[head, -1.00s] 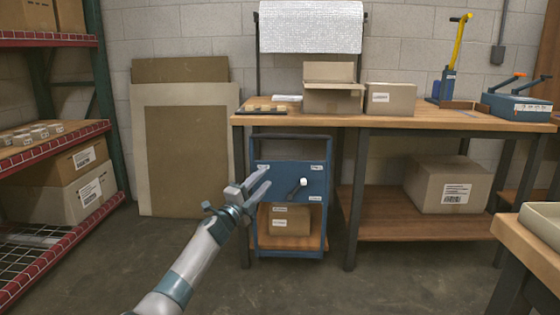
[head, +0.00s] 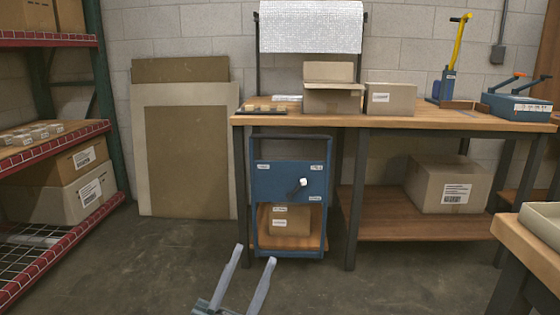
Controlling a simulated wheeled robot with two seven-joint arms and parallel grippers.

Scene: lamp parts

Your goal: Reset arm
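My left gripper (head: 250,275) shows at the bottom of the head view, left of centre. Its two long grey fingers are spread apart with nothing between them, and they point up the picture toward the blue cart (head: 290,183). A gap of bare floor shows between the fingertips and the cart's foot. The rest of my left arm is below the frame. My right gripper is not in the picture.
A wooden workbench (head: 470,121) carries an open carton (head: 332,100), a closed carton (head: 391,98) and blue tools. A red-edged shelf rack (head: 60,147) stands at left. Flat boards (head: 186,150) lean on the wall. Bare floor (head: 160,260) lies in front.

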